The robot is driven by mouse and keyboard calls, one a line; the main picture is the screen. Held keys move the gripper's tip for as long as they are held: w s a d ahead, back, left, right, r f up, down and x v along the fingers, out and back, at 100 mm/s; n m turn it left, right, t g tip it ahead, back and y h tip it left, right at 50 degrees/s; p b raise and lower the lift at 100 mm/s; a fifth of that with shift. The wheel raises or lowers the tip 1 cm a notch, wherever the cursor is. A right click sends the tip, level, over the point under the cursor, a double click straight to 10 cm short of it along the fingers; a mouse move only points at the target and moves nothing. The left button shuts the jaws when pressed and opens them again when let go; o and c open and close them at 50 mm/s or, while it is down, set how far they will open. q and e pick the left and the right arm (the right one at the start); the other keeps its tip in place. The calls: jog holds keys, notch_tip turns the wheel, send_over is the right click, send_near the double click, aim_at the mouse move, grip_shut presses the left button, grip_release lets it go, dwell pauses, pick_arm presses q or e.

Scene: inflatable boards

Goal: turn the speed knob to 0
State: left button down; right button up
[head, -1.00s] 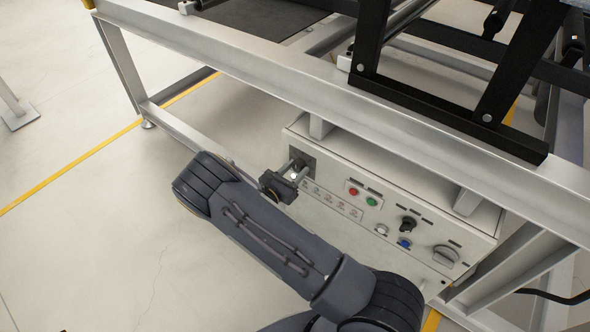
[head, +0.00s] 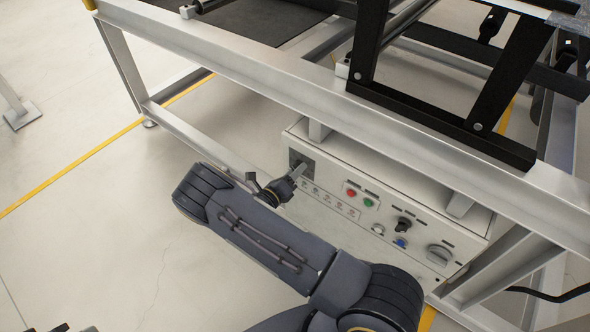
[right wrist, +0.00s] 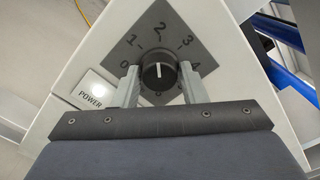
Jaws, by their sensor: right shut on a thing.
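The line stands upright in the right wrist view, roughly toward the 2. My right gripper (right wrist: 159,86) is shut on the knob, one finger on each side. In the head view my right gripper (head: 299,170) reaches the dark plate at the left end of the control box (head: 335,165); the knob is hidden there behind the fingers.
A POWER label (right wrist: 92,94) sits beside the dial. Along the box front are a red button (head: 351,193), a green button (head: 368,202), a blue button (head: 401,243), a black knob (head: 404,224) and a grey rotary switch (head: 439,255). A metal frame beam (head: 250,75) runs above the box.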

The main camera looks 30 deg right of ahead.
jog(key=n+p, duration=0.2)
jog(key=n, duration=1)
jog(key=shift+n, duration=2.4)
jog(key=shift+c, duration=0.2)
jog(key=shift+o, duration=0.2)
jog(key=shift+c, duration=0.2)
jog(key=o, duration=1)
jog(key=shift+r, duration=0.1)
